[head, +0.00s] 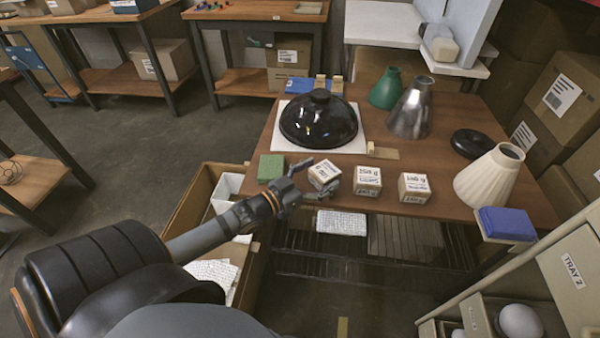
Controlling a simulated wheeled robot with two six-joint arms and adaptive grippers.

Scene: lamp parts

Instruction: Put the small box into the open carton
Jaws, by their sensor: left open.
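A small white-and-brown labelled box (324,172) sits on the table near its front edge. Two similar small boxes stand to its right, one in the middle (367,180) and one further right (414,188). My left gripper (320,178) is open at the leftmost box, with one finger by its left side and the other by its near right side. I cannot tell whether the fingers touch it. The open carton (188,200) stands low, left of the table's front, with white items inside. My arm hides part of the carton. My right gripper is not in view.
A green block (271,167) lies on the table left of the boxes. Behind the boxes is a black dome shade (318,118) on a white sheet. Cone shades, a black disc (472,143) and a blue pad (507,222) are to the right. A wire rack is below the table.

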